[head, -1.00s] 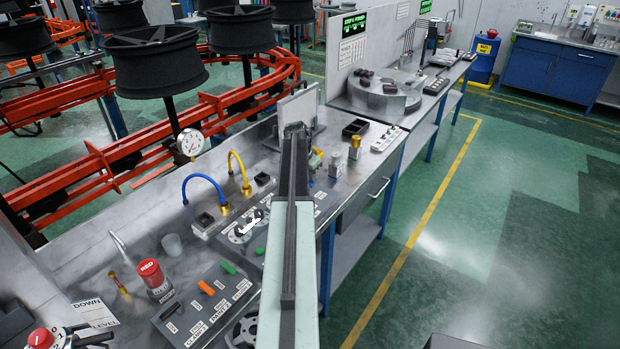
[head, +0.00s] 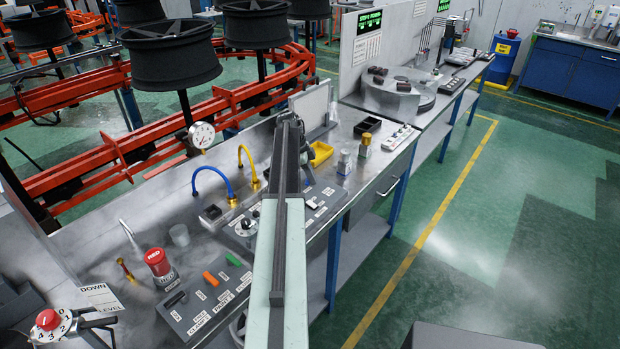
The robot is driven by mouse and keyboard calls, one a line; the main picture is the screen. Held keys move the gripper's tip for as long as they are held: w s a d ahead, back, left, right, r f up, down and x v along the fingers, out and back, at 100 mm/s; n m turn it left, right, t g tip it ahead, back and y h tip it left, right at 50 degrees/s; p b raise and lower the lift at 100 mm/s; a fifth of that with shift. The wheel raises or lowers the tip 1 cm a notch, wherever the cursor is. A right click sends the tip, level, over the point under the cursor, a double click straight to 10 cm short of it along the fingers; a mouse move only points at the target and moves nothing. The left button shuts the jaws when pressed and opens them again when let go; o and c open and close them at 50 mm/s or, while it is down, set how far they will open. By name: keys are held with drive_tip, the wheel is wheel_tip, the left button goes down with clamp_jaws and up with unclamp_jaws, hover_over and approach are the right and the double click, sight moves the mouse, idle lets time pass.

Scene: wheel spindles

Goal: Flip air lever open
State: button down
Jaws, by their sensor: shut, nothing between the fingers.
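No part is clearly marked as the air lever. A grey control panel (head: 205,310) at the front left carries an orange lever (head: 210,279), a green lever (head: 233,259) and a black lever (head: 175,299), with small white labels. Behind it, a second panel holds a dark knob (head: 246,223) and a white switch-like piece (head: 313,203). A blue hose (head: 213,172) and a yellow hose (head: 246,152) with brass fittings rise beside that panel. My arm reaches forward over the bench and covers part of the second panel.
A gauge (head: 201,135) stands at the bench's back edge. Green floor (head: 440,240) lies open at right.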

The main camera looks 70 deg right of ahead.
drive_tip(key=shift+w+a+m, duration=0.15)
drive_tip(key=shift+w+m, duration=0.25)
drive_tip(key=shift+m, duration=0.1)
drive_tip(key=shift+s, duration=0.15)
drive_tip(key=shift+s+d, duration=0.1)
drive_tip(key=shift+d, duration=0.8)
drive_tip(key=shift+s, duration=0.1)
